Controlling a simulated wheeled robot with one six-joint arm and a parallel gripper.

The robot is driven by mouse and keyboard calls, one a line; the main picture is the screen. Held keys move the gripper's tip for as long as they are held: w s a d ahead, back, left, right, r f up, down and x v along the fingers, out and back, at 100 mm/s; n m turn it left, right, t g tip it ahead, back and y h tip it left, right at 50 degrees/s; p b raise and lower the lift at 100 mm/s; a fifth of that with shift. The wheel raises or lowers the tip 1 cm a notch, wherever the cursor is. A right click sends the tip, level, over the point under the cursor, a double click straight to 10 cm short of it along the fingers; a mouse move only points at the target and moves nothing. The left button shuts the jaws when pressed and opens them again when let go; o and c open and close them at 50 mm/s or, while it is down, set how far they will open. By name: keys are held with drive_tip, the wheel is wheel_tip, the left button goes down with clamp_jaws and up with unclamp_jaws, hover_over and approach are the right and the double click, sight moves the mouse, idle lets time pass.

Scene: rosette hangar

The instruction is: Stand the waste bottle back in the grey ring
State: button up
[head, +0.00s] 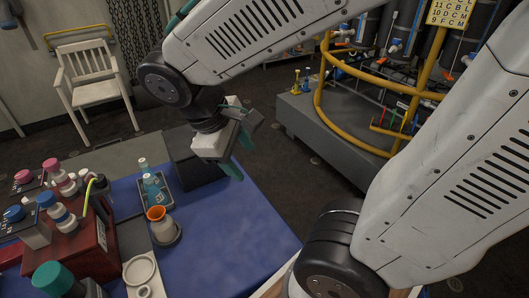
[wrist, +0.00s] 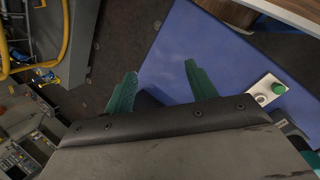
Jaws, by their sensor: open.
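No label marks any bottle as waste. A teal-capped container (head: 54,278) shows at the lower left, partly cut off. My gripper (head: 240,157) is above the back right part of the mat, right of the orange-rimmed bottle. In the wrist view my gripper (wrist: 160,68) has its green fingers apart, with nothing between them.
A grey tray (head: 168,202) holds small blue bottles. A red rack (head: 88,240) with capped bottles stands left. A white ring-shaped piece (head: 140,270) lies near the front. The blue mat (head: 235,220) is clear on the right. A yellow rail (head: 350,140) stands beyond.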

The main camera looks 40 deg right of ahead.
drive_tip(key=s+r+m+t+y, duration=0.2)
drive_tip(key=s+r+m+y, duration=0.2)
drive_tip(key=s+m, duration=0.2)
drive_tip(key=shift+s+d+y, duration=0.15)
drive_tip(key=shift+s+y, duration=0.15)
drive_tip(key=shift+s, duration=0.1)
drive_tip(key=shift+r, duration=0.1)
idle(0.7)
